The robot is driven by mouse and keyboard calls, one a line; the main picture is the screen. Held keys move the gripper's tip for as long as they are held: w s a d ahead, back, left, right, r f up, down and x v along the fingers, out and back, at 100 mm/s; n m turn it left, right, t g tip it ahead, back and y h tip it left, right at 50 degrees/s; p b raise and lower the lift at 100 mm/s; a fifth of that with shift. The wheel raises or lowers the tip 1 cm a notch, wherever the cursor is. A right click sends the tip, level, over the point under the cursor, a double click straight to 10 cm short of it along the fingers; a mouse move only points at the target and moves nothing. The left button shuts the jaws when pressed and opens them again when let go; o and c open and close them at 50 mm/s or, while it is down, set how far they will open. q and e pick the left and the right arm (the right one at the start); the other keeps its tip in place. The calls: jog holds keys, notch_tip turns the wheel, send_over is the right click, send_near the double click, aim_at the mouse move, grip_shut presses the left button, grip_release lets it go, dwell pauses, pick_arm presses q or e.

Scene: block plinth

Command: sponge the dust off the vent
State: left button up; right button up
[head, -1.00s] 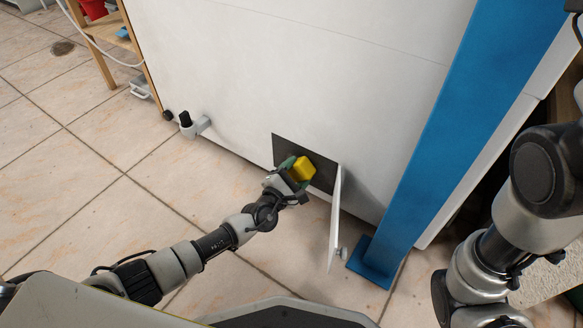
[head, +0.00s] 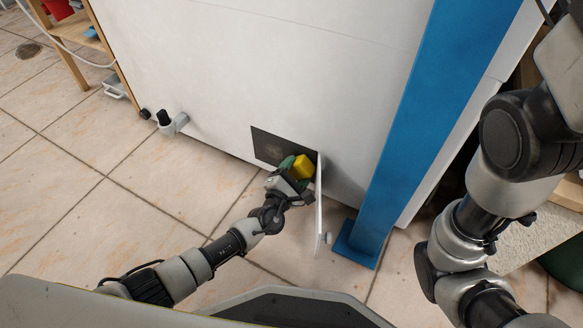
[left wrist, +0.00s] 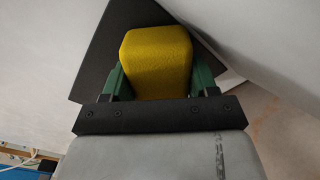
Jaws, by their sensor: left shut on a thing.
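The vent (head: 266,143) is a dark grey panel low in the white wall, with a faint paler patch on it that may be dust. My left gripper (head: 293,170) is shut on a yellow sponge (head: 303,164), over the right part of the vent. In the left wrist view the sponge (left wrist: 157,62) sits between the green fingers, with the dark vent (left wrist: 98,50) behind it. I cannot tell whether the sponge touches the vent. A small white door (head: 319,215) stands open at the vent's right edge, close beside the gripper. My right gripper is out of view.
A blue post (head: 400,130) on a foot plate stands right of the door. A grey pipe fitting (head: 174,125) sticks out at the wall's lower left. A wooden shelf (head: 62,50) stands far left. The tiled floor (head: 150,210) in front is clear.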

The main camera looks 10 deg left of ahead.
aim_at(274, 151)
pick_arm(q)
jog(key=shift+s+d+h, duration=0.3)
jog(key=shift+s+d, duration=0.05)
jog(key=shift+d, duration=0.35)
jog(key=shift+w+a+f+b, duration=0.1)
jog(key=shift+w+a+b, duration=0.2)
jog(key=shift+a, duration=0.35)
jog(key=shift+w+a+b, duration=0.2)
jog(key=shift+w+a, duration=0.05)
jog(key=shift+a, duration=0.35)
jog(key=shift+w+a, duration=0.25)
jog(key=shift+a, duration=0.4)
jog(key=shift+w+a+b, duration=0.3)
jog(key=shift+a+b, duration=0.1)
jog(key=shift+a, duration=0.3)
jog(key=shift+w+a+b, duration=0.25)
jog(key=shift+a+b, duration=0.1)
jog(key=shift+a, duration=0.3)
jog(key=shift+w+a, duration=0.35)
jog(key=shift+a, duration=0.3)
jog(key=shift+w+a+b, duration=0.25)
jog(key=shift+a+b, duration=0.45)
jog(key=shift+a, duration=0.1)
jog(key=shift+w+a+r+b, duration=0.15)
jog(key=shift+w+a+b, duration=0.05)
jog(key=shift+a, duration=0.35)
jog(key=shift+w+a+r+b, duration=0.1)
jog(key=shift+w+a+b, duration=0.1)
jog(key=shift+a, duration=0.35)
jog(key=shift+s, duration=0.1)
